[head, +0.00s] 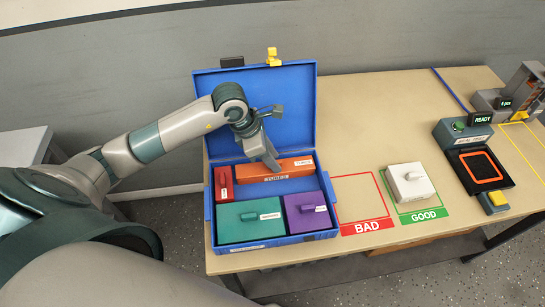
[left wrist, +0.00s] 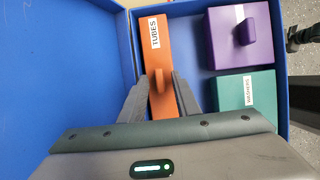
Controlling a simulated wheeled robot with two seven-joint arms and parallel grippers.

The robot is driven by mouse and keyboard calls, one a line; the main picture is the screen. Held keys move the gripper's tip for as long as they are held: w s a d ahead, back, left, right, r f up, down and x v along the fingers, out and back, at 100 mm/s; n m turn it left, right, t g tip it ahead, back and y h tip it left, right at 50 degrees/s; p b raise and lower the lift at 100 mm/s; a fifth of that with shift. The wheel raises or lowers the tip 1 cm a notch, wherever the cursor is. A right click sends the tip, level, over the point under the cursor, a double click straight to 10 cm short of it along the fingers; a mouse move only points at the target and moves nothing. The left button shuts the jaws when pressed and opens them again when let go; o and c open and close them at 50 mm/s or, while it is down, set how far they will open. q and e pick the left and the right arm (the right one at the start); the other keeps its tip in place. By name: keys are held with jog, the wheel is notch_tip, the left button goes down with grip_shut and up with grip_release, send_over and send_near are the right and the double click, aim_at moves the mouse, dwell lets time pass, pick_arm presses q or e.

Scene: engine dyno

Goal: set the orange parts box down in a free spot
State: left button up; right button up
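The orange parts box (head: 290,168), labelled TUBES, is at the back right of the open blue case (head: 210,232). Its front face shows, and it looks a little raised above the other boxes. My left gripper (head: 271,162) reaches down onto its top. In the left wrist view the two fingers (left wrist: 163,82) flank the handle of the orange box (left wrist: 155,55) closely and look shut on it. Any gap at the fingertips is too small to make out. My right gripper is not in view.
The case also holds a red box (head: 223,184), a teal box (head: 248,226) and a purple box (head: 307,220). The red BAD outline (head: 367,225) is empty. A white box (head: 411,181) sits in the green GOOD outline (head: 424,216). Bare tabletop (head: 365,110) lies behind them.

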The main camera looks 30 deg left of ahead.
pick_arm(q)
jog(key=shift+r, duration=0.15)
jog(key=shift+a+r, duration=0.1)
jog(key=shift+r, duration=0.05)
jog(key=b+v, duration=0.2)
jog(key=v, duration=0.9)
jog(key=shift+r+b, duration=0.35)
jog(key=shift+s+a, duration=0.1)
